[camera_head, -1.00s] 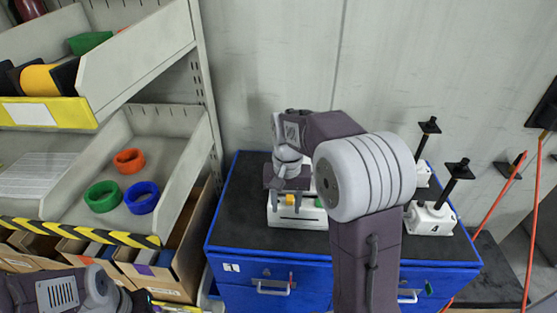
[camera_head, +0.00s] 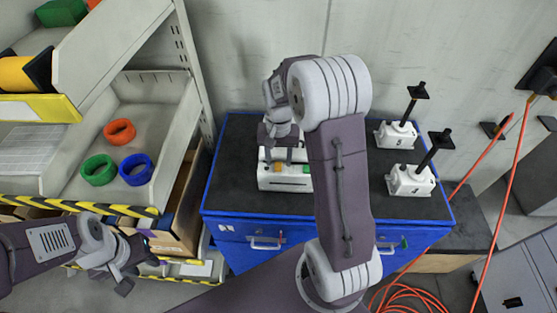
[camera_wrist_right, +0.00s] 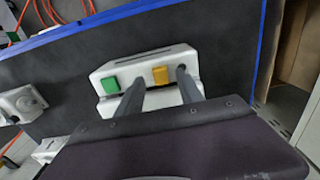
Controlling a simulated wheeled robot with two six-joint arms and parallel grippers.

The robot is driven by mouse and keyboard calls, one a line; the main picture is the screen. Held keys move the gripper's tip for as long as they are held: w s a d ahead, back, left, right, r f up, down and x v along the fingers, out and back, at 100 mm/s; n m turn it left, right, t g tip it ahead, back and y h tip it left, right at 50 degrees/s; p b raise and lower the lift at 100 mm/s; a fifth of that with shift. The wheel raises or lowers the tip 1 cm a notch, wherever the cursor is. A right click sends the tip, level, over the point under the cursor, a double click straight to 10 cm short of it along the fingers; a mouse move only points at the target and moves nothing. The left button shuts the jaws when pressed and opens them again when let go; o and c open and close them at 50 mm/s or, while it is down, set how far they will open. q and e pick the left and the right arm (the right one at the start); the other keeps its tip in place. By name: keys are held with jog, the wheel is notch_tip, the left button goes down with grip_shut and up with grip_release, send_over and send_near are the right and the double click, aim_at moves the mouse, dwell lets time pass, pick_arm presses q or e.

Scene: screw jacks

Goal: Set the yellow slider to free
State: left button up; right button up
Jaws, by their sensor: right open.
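A white box (camera_head: 264,181) stands on the dark top of the blue cabinet. Its yellow slider (camera_head: 280,168) also shows in the right wrist view (camera_wrist_right: 160,75), with a small dark hole to its right. My right gripper (camera_head: 281,156) is open and empty, its fingers pointing at the box. In the right wrist view its fingertips (camera_wrist_right: 160,87) are on either side of the yellow slider's line; I cannot tell whether they touch anything. My left gripper (camera_head: 139,275) hangs at the lower left, away from the box, its fingers apparently apart.
A green block (camera_wrist_right: 111,84) sits on the box left of the yellow slider in the wrist view. Two white screw jacks (camera_head: 409,181) (camera_head: 396,135) stand on the blue cabinet (camera_head: 225,196) at right. A shelf with rings (camera_head: 119,131) is at left.

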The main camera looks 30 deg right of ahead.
jog(key=shift+s+a+f, duration=0.15)
jog(key=shift+f, duration=0.35)
jog(key=shift+s+a+f, duration=0.1)
jog(key=shift+f, duration=0.4)
jog(key=shift+w+d+f, duration=0.1)
grip_shut()
jog(key=shift+w, duration=0.1)
dwell(0.5)
